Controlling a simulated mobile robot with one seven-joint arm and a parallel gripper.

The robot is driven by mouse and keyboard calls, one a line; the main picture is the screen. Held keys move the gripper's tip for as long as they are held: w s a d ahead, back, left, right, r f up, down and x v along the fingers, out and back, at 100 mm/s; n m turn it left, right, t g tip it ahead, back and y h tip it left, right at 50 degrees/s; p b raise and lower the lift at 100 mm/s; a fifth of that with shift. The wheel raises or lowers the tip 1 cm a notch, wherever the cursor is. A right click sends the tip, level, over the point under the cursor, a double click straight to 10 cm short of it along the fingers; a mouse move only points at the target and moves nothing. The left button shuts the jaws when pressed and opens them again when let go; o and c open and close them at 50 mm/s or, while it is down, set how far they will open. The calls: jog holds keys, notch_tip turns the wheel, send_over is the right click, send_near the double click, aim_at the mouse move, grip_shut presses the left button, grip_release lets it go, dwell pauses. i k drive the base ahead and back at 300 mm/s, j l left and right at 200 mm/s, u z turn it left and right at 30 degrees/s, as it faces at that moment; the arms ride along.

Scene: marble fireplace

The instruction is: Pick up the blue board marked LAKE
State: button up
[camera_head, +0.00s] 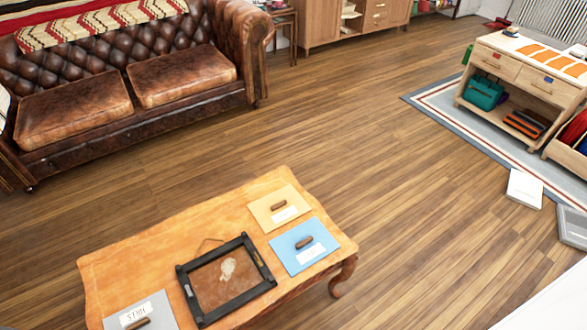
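A blue board (287,244) lies flat on the wooden coffee table (170,243), near its right end. It has a brown handle-like piece (304,242) on top and a white label (311,254) whose writing is too small to read. A yellow board (262,208) with a similar brown piece and white label lies just behind it, close to its far edge. A grey board (155,305) lies at the table's near left, with a label that seems upside down. My gripper is not in view.
A dark-framed picture (222,283) lies on the table between the grey and blue boards. A brown leather sofa (125,85) stands behind. A wooden cart (520,75) stands on a rug at the right, with a white book-like object (525,188) nearby. The wooden floor (375,150) between is clear.

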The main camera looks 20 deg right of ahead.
aim_at(302, 247)
jog(key=k+z, duration=0.2)
jog(key=z, duration=0.5)
jog(key=l+u, duration=0.25)
jog(key=l, duration=0.25)
jog(key=l+u, duration=0.25)
jog(key=l, duration=0.25)
jog(key=k+j+z, duration=0.15)
jog(key=j, duration=0.25)
jog(key=k+j+z, duration=0.35)
jog(key=k+j, duration=0.2)
jog(key=j, duration=0.15)
jog(key=i+l+u, duration=0.15)
jog(key=i+l, duration=0.3)
jog(key=i+l+u, duration=0.15)
jog(key=i+l, duration=0.3)
jog(key=l, duration=0.15)
jog(key=i+l+u, duration=0.15)
jog(key=i+l, duration=0.25)
jog(key=l, duration=0.15)
